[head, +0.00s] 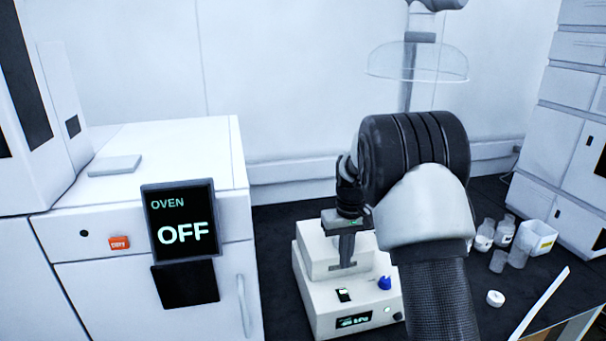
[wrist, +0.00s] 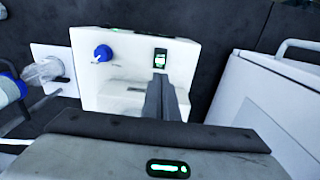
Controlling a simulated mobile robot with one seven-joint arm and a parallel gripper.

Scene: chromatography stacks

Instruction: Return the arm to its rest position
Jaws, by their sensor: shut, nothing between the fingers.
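My arm reaches in from the bottom right of the head view, its dark wrist bent over the bench. My gripper (head: 346,262) points down in front of a small white instrument (head: 318,258) with a blue knob, a rocker switch and a lit display. In the wrist view my gripper (wrist: 160,82) has its dark fingers together with nothing between them, over the white instrument (wrist: 118,78). Its fingertips lie close to the rocker switch (wrist: 160,58) in the picture. I cannot tell whether they touch the instrument.
A white oven unit (head: 120,222) with an "OFF" display stands left. Several small glass vessels (head: 484,236) and a white box (head: 537,238) stand right, near a white cap (head: 495,298). Tall white stacked modules (head: 565,120) are at far right. A clear dish (head: 418,62) hangs behind.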

